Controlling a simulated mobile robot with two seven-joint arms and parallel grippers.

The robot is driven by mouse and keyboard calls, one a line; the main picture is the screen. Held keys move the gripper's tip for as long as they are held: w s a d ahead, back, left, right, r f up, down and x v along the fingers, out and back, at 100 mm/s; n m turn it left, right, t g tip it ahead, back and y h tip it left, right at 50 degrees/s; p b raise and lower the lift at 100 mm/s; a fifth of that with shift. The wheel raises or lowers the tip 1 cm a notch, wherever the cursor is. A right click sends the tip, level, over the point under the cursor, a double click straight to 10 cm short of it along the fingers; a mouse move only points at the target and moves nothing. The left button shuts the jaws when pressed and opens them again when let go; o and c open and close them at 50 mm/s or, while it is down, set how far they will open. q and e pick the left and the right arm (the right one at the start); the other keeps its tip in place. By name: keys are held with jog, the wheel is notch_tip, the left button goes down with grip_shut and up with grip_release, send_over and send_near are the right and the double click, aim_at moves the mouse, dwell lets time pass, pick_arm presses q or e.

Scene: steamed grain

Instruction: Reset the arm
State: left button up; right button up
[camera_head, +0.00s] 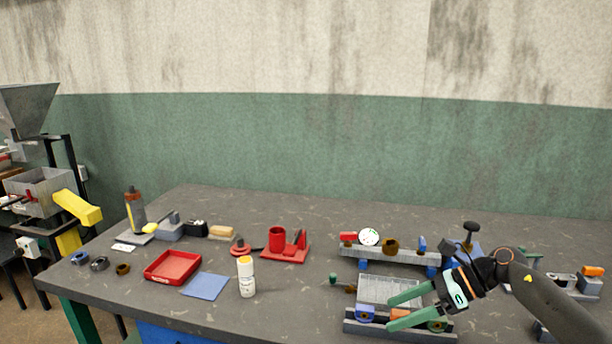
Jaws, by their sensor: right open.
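My right arm comes in from the right edge over the right part of the dark grey table (320,318). Its gripper (389,312) has green fingers spread apart, with nothing held between them. The fingers point left, over or just in front of a light grey ribbed tray (375,289) and a low fixture with small blue and orange parts. I cannot tell whether the fingers touch the fixture. My left gripper is not in view.
A long grey fixture (400,256) with a white dial stands behind the gripper. A white bottle with a yellow cap (246,280), a blue sheet (205,287), a red tray (160,279) and a red holder (290,254) stand further left. The table's front middle is clear.

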jog(key=s+a+f+m+t+y+p, duration=0.1)
jog(key=s+a+f+m+t+y, duration=0.2)
jog(key=a+m+t, duration=0.45)
jog(key=s+a+f+m+t+y, duration=0.2)
jog(key=a+m, duration=0.3)
jog(key=m, duration=0.6)
jog(key=s+d+f+m+h, duration=0.3)
jog(key=s+f+m+h, duration=0.1)
jog(key=s+f+m, duration=0.3)
jog(key=s+d+f+m+g+h+p, duration=0.1)
jog(key=s+d+f+m+h, duration=0.3)
jog(key=s+f+m, duration=0.3)
jog(key=s+d+f+m+g+h, duration=0.1)
jog(key=s+d+f+m+h, duration=0.2)
jog(key=m, duration=1.2)
jog(key=s+f+h, duration=0.2)
jog(key=s+f, duration=0.2)
jog(key=s, duration=0.2)
jog(key=shift+d+f+h, duration=0.2)
jog(key=shift+f+h, duration=0.05)
jog(key=shift+h, duration=0.05)
